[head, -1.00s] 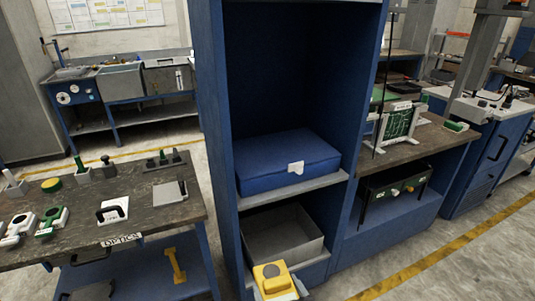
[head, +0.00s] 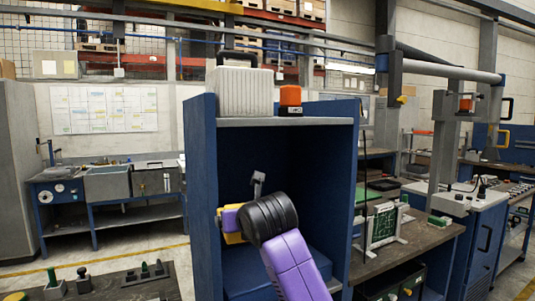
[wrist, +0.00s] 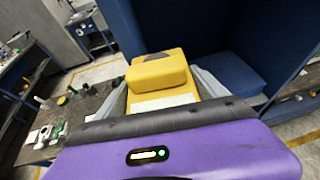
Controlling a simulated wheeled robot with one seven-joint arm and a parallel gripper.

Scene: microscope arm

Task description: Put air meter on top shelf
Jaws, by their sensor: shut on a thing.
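The yellow air meter (head: 233,238) is mostly hidden behind my purple and black arm in the head view. The wrist view shows the air meter (wrist: 158,72) clearly, with a raised yellow block and a pale band nearer the wrist. My gripper (wrist: 162,90) is shut on it, with a grey finger along each side. The blue cabinet's top shelf (head: 333,121) is above my gripper. The air meter is in front of the cabinet's left part, below that shelf.
A ribbed grey case (head: 240,93) and an orange box (head: 290,97) stand on the cabinet top. The bare top right of the orange box is free. A workbench (head: 420,240) stands to the right, and a dark table (head: 130,285) at lower left.

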